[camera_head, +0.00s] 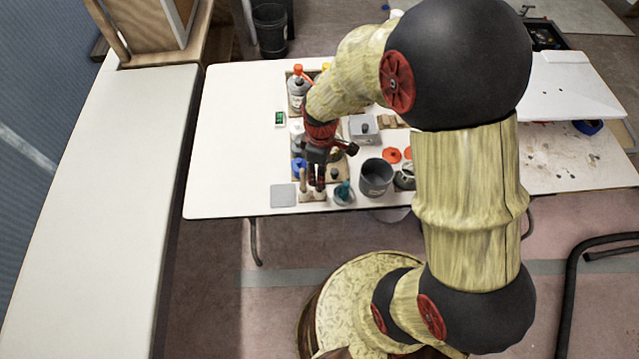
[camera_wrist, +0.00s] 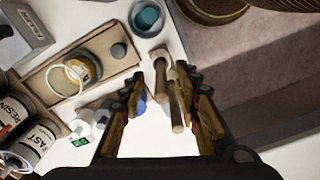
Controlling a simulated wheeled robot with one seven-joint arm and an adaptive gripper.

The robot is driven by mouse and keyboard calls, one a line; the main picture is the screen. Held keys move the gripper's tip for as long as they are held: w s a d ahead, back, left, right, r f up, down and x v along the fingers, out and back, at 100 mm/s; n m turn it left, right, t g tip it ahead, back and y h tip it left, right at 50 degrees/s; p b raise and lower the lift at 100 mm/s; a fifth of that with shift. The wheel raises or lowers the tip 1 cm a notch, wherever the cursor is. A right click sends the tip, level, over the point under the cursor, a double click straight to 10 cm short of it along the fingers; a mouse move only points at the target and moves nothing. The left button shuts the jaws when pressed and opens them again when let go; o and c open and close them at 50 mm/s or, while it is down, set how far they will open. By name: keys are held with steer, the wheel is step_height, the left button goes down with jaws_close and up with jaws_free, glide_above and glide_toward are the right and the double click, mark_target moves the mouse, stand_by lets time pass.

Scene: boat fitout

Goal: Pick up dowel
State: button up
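Two slim wooden dowels show in the wrist view: one (camera_wrist: 160,82) at the left and a longer-looking one (camera_wrist: 175,108) beside it. They appear to rise from a small wooden block (camera_wrist: 152,50) at the table's edge. In the head view one dowel (camera_head: 303,180) shows just left of my gripper (camera_head: 317,180). My gripper (camera_wrist: 165,105) is open, with its fingers on either side of the dowels in the wrist view. Whether either finger touches a dowel I cannot tell. The gripper hides part of the block in the head view.
The white table (camera_head: 235,130) holds a dark grey cup (camera_head: 376,177), a teal-filled jar (camera_head: 344,193), a grey square (camera_head: 283,195), bottles and a wooden tray (camera_wrist: 45,85). A blue item lies close behind the left finger. The table's left part is mostly clear.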

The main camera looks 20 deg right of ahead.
step_height(320, 180, down, 3)
steer(key=shift+f+b, duration=0.1)
steer(key=shift+b, duration=0.25)
steer(key=c, duration=0.3)
steer(key=c, duration=0.4)
jaws_close()
